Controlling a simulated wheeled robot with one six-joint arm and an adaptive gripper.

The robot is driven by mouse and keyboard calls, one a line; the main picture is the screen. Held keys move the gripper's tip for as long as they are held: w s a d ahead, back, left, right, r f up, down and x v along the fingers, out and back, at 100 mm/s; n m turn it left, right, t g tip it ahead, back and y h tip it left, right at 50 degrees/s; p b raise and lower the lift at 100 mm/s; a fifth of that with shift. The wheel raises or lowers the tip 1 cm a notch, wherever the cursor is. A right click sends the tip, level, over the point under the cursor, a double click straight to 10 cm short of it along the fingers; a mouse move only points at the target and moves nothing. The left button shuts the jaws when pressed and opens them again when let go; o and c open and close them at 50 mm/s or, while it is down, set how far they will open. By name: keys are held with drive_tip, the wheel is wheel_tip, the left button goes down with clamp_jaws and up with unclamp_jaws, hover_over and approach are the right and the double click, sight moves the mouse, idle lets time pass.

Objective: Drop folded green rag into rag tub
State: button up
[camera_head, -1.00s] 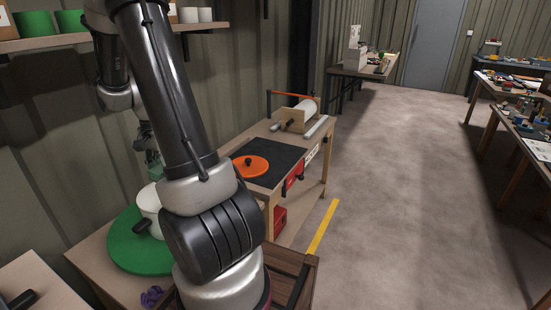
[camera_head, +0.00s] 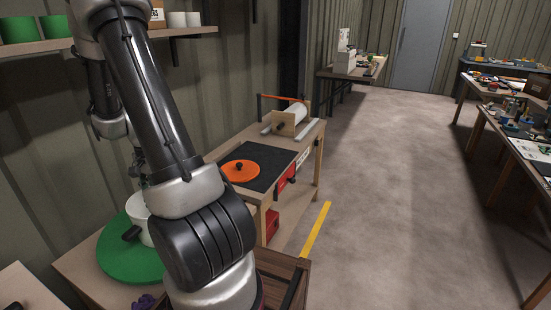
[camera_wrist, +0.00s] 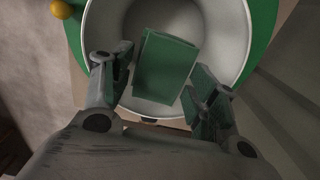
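The folded green rag (camera_wrist: 165,68) is a flat green block in the wrist view, seen within the mouth of the white rag tub (camera_wrist: 228,40). Whether it rests on the tub's bottom cannot be told. My gripper (camera_wrist: 160,85) is above the tub's near side, its fingers spread on either side of the rag with a gap visible on the right. In the head view the tub (camera_head: 145,232) stands on a green round mat (camera_head: 120,262), partly hidden by my arm. The rag is not discernible there.
A purple item (camera_head: 143,302) lies near the mat. A yellow ball (camera_wrist: 61,9) shows beside the tub in the wrist view. A bench with an orange disc (camera_head: 240,171) stands to the right. A shelf (camera_head: 40,46) hangs above.

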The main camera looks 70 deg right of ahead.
drive_tip(key=shift+o, duration=0.8)
wheel_tip(320, 180, up, 12)
idle(0.4)
